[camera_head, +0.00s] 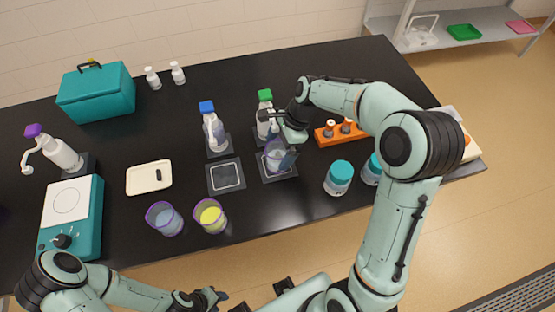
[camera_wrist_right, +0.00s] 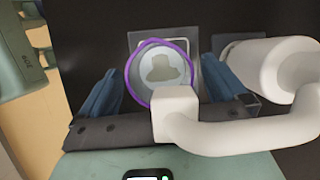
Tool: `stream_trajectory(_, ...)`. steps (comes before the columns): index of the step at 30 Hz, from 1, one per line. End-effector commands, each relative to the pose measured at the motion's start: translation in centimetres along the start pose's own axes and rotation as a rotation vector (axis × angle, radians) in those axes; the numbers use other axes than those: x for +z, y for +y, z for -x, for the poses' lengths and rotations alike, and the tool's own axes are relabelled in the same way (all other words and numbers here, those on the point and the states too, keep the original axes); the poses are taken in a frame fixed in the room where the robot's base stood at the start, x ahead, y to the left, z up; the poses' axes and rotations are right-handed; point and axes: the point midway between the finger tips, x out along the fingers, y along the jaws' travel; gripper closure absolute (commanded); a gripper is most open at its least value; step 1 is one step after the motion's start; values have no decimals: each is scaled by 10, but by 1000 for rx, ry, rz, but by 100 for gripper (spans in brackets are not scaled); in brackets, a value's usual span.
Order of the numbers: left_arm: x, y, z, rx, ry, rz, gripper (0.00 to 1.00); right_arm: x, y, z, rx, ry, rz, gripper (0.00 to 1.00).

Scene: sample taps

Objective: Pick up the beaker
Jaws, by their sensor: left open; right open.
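A clear beaker with a purple rim (camera_head: 275,160) stands on a dark square pad (camera_head: 279,177) below the green-capped tap bottle (camera_head: 266,122). My right gripper (camera_head: 280,146) is over it, with its arm reaching in from the right. In the right wrist view, the beaker (camera_wrist_right: 145,85) sits between the two spread blue fingers (camera_wrist_right: 162,72), with gaps on both sides. A white spout (camera_wrist_right: 235,130) crosses the foreground and covers part of the rim. My left gripper (camera_head: 208,297) is low at the table's front, open and away from the beaker.
Two more purple-rimmed beakers, one bluish (camera_head: 164,219) and one yellow (camera_head: 210,216), stand front left. A blue-capped bottle (camera_head: 213,128) stands left of the green-capped one. Teal-lidded jars (camera_head: 338,179) and an orange rack (camera_head: 340,133) are at right.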

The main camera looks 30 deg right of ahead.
Motion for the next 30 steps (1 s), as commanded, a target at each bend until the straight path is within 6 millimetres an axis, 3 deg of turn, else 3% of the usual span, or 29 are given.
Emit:
stream_trajectory(1, 1, -1, -2, -1, -2, 1, 57, -1, 2, -11, 6, 0, -1, 2)
stream_trajectory(6, 2, -2, -4, -1, -3, 1, 57, 0, 1, -30, 2, 0, 0, 2)
stream_trajectory(14, 2, -2, -4, -1, -3, 1, 57, 0, 0, -32, 1, 0, 0, 2)
stream_trajectory(20, 2, -2, -4, -1, -3, 1, 57, 0, 0, -32, 0, 0, 0, 61)
stream_trajectory(30, 2, -2, -4, -1, -3, 1, 57, 0, 0, -31, 0, 0, 0, 61)
